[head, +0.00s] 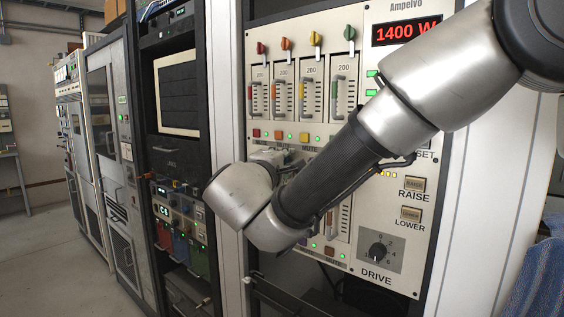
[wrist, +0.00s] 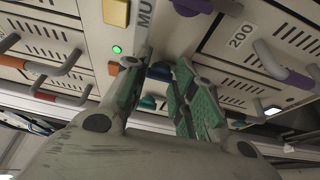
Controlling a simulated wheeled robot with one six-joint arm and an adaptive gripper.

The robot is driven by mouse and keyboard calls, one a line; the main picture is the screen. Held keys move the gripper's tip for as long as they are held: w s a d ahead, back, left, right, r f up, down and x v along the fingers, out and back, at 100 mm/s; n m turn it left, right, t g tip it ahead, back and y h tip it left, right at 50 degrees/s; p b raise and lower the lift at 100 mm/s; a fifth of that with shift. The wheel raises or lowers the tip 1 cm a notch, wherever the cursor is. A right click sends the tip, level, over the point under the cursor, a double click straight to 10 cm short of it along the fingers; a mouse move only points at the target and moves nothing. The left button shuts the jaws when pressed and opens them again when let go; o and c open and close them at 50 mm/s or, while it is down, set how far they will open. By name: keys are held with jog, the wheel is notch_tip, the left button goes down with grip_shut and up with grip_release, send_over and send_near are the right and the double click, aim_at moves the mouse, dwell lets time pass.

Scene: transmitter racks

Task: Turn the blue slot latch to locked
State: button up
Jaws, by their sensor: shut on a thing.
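The blue slot latch (wrist: 160,72) shows in the wrist view as a small blue piece between my fingertips. My gripper (wrist: 158,66) has its green-padded fingers on either side of it and is shut on it. The fingers cover most of the latch, so its exact angle cannot be told. In the head view my wrist hides the gripper and the blue latch behind it, in front of the lower part of the Ampelvo rack panel (head: 380,265).
Red (head: 261,48), orange (head: 285,43), yellow (head: 316,38) and green (head: 349,32) latches top the upper modules. A purple part (wrist: 192,6) and another module's handle (wrist: 285,72) lie close to my fingers. A drive knob (head: 378,250) sits lower right.

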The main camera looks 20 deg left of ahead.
dwell(0.3)
jog(key=o, duration=1)
jog(key=shift+o, duration=0.2)
jog(key=s, duration=1.2)
jog(key=shift+s+f, duration=0.1)
jog(key=shift+s, duration=0.05)
